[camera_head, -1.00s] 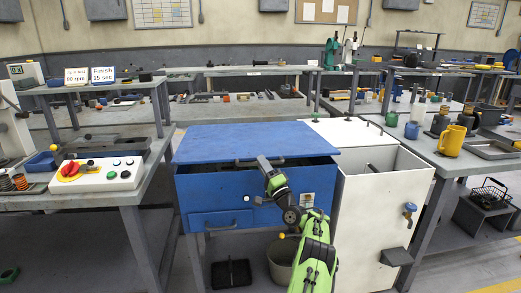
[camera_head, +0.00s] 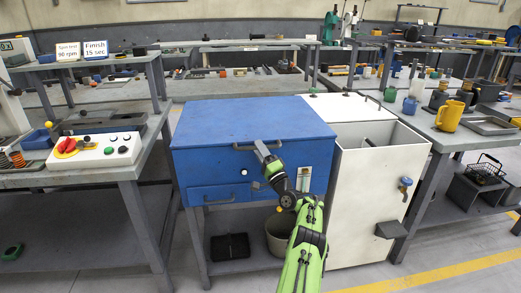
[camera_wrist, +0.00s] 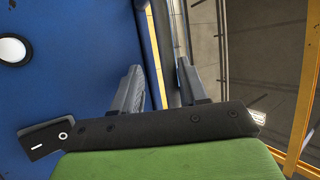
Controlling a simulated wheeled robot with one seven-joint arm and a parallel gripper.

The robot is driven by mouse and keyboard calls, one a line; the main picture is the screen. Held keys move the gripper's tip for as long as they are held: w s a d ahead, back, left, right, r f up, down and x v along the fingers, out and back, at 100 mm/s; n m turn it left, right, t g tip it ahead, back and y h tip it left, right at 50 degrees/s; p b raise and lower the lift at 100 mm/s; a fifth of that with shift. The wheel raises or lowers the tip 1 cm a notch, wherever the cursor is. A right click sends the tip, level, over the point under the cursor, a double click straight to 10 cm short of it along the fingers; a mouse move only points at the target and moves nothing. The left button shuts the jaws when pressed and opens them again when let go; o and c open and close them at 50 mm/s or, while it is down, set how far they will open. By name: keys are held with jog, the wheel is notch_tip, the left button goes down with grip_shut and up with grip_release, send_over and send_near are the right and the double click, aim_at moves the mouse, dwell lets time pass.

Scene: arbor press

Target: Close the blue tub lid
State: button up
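The blue tub (camera_head: 225,172) stands in the middle of the head view. Its blue lid (camera_head: 245,118) lies flat over the top, and no gap shows along the front edge. A dark bar handle (camera_head: 243,147) runs along the lid's front edge. My gripper (camera_head: 261,148) is at the right part of this handle; contact is unclear. In the wrist view the two fingers of my gripper (camera_wrist: 160,88) stand apart, with a narrow strip showing between them. A blue surface (camera_wrist: 75,60) fills the left of that view. The tub's inside is hidden.
A white cabinet (camera_head: 375,200) with an open top bay adjoins the tub on the right. A bench with a control box (camera_head: 97,150) stands at left. A yellow mug (camera_head: 449,116) stands on the right bench. A bin (camera_head: 280,235) sits below the tub.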

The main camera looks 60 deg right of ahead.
jog(key=shift+s+a+f, duration=0.1)
jog(key=shift+s+f, duration=0.05)
jog(key=p+v, duration=0.5)
jog(key=v, duration=1)
jog(key=shift+s, duration=0.15)
jog(key=shift+f, duration=0.1)
